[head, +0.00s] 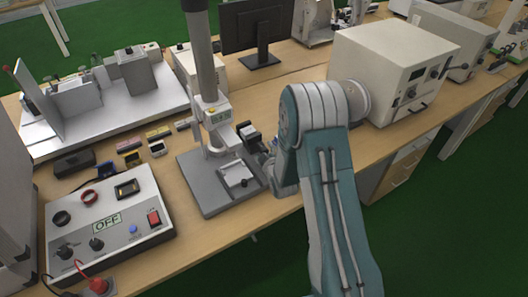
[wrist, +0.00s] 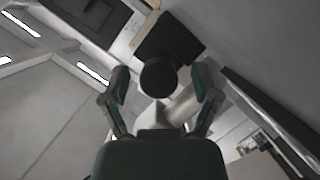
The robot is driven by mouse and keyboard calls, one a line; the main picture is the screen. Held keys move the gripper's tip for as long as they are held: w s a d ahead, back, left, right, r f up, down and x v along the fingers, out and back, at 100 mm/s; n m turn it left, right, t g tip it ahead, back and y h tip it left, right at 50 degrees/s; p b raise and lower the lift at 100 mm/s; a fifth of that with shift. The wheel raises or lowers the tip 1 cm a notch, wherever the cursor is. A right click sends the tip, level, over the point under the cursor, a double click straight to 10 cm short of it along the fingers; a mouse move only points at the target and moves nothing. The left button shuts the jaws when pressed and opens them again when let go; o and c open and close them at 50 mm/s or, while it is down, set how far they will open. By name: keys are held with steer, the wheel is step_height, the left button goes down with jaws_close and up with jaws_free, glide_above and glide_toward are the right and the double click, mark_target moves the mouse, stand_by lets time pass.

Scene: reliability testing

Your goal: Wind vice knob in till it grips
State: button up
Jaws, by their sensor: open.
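In the wrist view, a dark round knob (wrist: 158,79) faces me, with a dark block (wrist: 170,38), apparently the vice body, behind it. My gripper (wrist: 161,86) is open, with one teal-backed finger on each side of the knob and a visible gap on both sides. In the head view, a dark block with a knob-like end (head: 249,134), apparently the vice, juts from the right of the test stand (head: 207,70). My arm hides most of my gripper there. I cannot tell whether the vice jaws hold anything.
The stand's grey base (head: 215,203) sits near the bench front edge. A control box (head: 110,225) reading OFF stands to the left. A large cream instrument (head: 372,62) stands right of my arm. A monitor (head: 257,28) is behind.

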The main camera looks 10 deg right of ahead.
steer(key=shift+w, duration=0.1)
jaws_close()
stand_by(0.4)
steer(key=shift+f+m+g+y, duration=0.1)
steer(key=shift+m+g+y, duration=0.5)
steer(key=shift+m, duration=0.6)
steer(key=shift+m+g+y, duration=0.3)
steer(key=shift+m+y, duration=0.7)
steer(key=shift+m, duration=0.5)
